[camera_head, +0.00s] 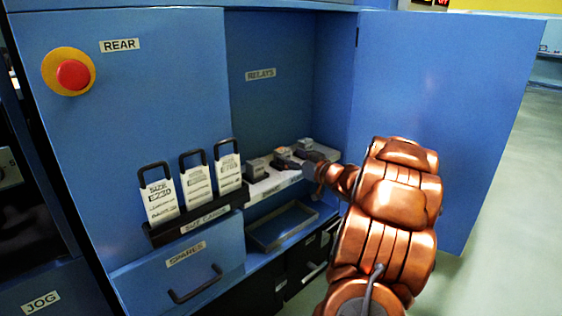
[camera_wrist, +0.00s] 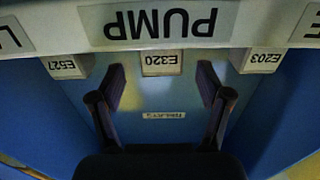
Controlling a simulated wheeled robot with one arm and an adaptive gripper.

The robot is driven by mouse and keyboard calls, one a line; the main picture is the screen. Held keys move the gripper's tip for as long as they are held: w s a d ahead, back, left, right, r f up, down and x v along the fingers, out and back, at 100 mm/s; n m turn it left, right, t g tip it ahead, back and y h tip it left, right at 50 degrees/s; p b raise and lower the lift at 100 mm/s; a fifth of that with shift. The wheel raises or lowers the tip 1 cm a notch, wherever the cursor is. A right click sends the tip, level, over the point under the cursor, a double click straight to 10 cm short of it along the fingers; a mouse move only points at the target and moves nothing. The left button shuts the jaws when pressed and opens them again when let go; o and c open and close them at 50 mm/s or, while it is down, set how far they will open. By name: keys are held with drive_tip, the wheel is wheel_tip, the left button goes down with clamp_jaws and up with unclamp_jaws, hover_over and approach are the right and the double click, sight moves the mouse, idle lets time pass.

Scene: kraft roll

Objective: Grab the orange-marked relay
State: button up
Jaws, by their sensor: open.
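The relays stand on a white shelf ledge inside the open blue cabinet. In the head view a small orange patch shows on the middle relay (camera_head: 281,151), partly hidden by my gripper (camera_head: 298,161). A grey relay (camera_head: 256,167) stands to its left and another grey relay (camera_head: 305,144) to its right. In the wrist view my gripper (camera_wrist: 160,85) has its two dark fingers spread apart, with nothing seen between them. An upside-down PUMP label (camera_wrist: 158,23) and an E320 tag (camera_wrist: 162,61) lie beyond the fingers, near the centre. No orange mark shows in the wrist view.
The open cabinet door (camera_head: 440,120) is to the right of my arm. A rack of black-handled size cards (camera_head: 195,185) juts out at the left, above a SPARES drawer (camera_head: 185,265). An empty tray (camera_head: 281,227) lies below the relay ledge.

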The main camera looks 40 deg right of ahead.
sight(286, 155)
drive_tip(key=w, duration=0.1)
drive_tip(key=w+b, duration=0.1)
drive_tip(key=w, duration=0.1)
drive_tip(key=shift+w+f, duration=0.2)
drive_tip(key=shift+f, duration=0.05)
drive_tip(key=shift+w+r, duration=0.1)
drive_tip(key=shift+w, duration=0.35)
drive_tip(key=shift+c, duration=0.2)
drive_tip(key=c, duration=1.3)
drive_tip(key=shift+o, duration=0.2)
drive_tip(key=shift+r, duration=0.1)
